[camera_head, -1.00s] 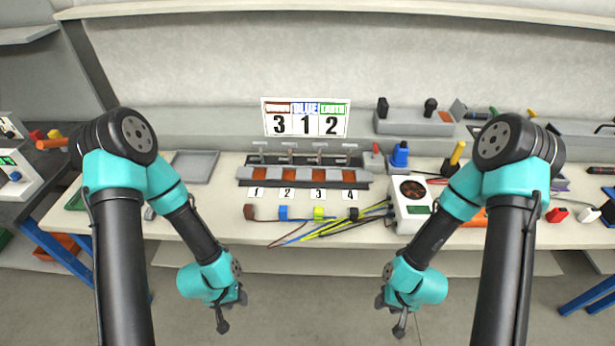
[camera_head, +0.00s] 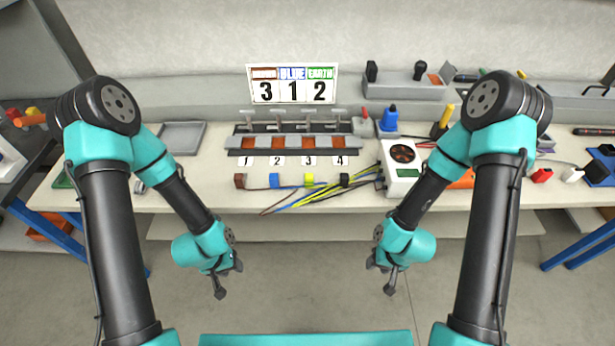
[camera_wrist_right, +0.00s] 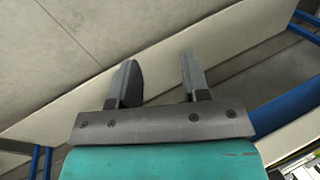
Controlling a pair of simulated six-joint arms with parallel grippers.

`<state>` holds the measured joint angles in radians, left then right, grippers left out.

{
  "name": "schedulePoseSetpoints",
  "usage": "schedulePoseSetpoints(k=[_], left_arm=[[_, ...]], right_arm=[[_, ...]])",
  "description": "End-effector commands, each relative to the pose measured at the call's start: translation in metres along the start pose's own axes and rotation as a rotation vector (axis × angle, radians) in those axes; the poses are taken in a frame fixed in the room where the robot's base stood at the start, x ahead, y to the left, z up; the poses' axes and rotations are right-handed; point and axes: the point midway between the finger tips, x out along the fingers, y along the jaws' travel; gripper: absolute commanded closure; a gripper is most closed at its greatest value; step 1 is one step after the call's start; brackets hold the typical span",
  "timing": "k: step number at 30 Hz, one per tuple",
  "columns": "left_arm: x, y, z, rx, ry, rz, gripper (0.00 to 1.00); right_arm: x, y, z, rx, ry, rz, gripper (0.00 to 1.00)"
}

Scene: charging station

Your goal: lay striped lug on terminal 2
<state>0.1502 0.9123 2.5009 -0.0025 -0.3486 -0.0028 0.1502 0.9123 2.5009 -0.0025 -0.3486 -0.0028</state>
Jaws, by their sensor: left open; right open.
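The striped lug (camera_head: 309,180), yellow-green, lies on the bench in front of the terminal block, third in a row of lugs. The brown lug (camera_head: 239,181) and blue lug (camera_head: 274,180) lie left of it, the black lug (camera_head: 345,180) right. Terminal 2 (camera_head: 277,143) is an orange bay in the grey block, behind the label 2, with a lever above it. My left gripper (camera_head: 220,291) and right gripper (camera_head: 390,289) hang in front of the bench, away from the lugs. In the right wrist view my right gripper (camera_wrist_right: 158,80) is open and empty.
A sign (camera_head: 292,84) shows brown 3, blue 1, earth 2. A grey tray (camera_head: 183,138) stands at the left. The bench's front edge lies between my grippers and the lugs.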

Motion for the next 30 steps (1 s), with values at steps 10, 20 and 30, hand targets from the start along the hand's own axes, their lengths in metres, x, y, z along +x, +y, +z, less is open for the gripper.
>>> schedulePoseSetpoints(k=[10, 20, 30], left_arm=[[0.0, 0.0, 0.0, 0.0, 0.0, 0.0, 0.57], [0.0, 0.0, 0.0, 0.0, 0.0, 0.0, 0.57], [0.0, 0.0, 0.0, 0.0, 0.0, 0.0, 0.57]], right_arm=[[0.0, 0.0, 0.0, 0.0, 0.0, 0.0, 0.57], [0.0, 0.0, 0.0, 0.0, 0.0, 0.0, 0.4], [-0.011, 0.011, -0.011, 0.056, 0.029, 0.025, 0.4]])
